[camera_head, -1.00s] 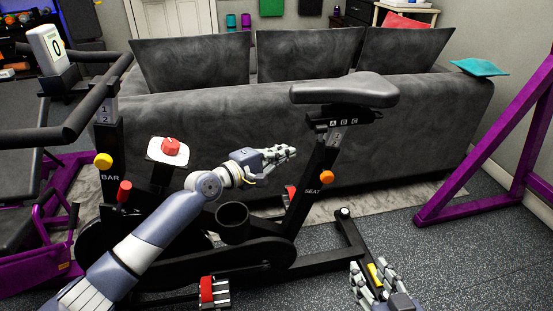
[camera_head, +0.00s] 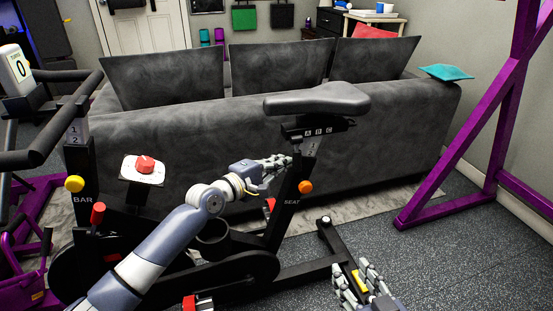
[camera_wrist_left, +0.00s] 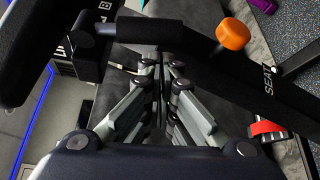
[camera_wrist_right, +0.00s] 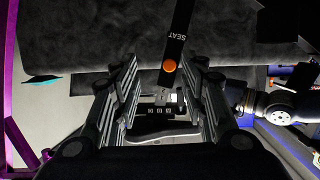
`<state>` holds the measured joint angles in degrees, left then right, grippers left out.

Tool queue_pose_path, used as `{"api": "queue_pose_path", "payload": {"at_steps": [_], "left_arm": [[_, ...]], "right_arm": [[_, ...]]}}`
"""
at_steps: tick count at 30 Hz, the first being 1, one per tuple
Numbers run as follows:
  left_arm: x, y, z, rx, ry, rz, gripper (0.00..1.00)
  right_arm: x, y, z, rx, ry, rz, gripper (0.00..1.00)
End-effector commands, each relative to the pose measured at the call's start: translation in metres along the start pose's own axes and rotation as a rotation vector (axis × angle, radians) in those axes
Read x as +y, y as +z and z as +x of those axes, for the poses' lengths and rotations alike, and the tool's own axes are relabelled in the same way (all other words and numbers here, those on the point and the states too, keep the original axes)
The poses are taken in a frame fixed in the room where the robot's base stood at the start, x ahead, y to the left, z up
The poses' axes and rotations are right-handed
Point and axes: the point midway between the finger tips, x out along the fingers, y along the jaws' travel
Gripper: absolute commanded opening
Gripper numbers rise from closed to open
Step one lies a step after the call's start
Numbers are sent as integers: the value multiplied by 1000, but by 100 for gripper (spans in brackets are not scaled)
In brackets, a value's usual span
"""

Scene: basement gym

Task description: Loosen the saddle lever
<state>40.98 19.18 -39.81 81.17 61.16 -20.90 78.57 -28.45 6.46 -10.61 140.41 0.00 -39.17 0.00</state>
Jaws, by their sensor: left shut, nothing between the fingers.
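The exercise bike's black saddle (camera_head: 318,99) sits on top of the seat post in the head view. Its clamp, marked A B C (camera_head: 318,131), is just below, with a small dark lever-like end (camera_head: 345,124) at its right. An orange knob (camera_head: 305,187) is on the post marked SEAT; it also shows in the left wrist view (camera_wrist_left: 233,34) and the right wrist view (camera_wrist_right: 169,67). My left gripper (camera_head: 287,161) is shut and empty, close beside the post below the clamp; contact cannot be told. My right gripper (camera_head: 360,279) is open and empty, low at the right.
A grey sofa (camera_head: 190,130) stands right behind the bike. A purple frame (camera_head: 450,145) stands at the right. Floor is clear between it and the bike.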

Motion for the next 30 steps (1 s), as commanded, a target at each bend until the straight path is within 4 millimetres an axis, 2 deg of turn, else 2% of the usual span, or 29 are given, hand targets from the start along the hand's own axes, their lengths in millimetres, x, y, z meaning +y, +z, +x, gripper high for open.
{"api": "queue_pose_path", "payload": {"at_steps": [6, 20, 30], "left_arm": [[0, 5, -2, 0, 0, -1, 0], [0, 5, -2, 1, -3, -4, 0], [-1, 7, -3, 1, -20, -33, 0]], "right_arm": [[1, 10, -2, -50, 3, 0, 40], [2, 13, -3, -71, 4, 0, 40], [9, 65, -24, -333, 20, 1, 40]]}}
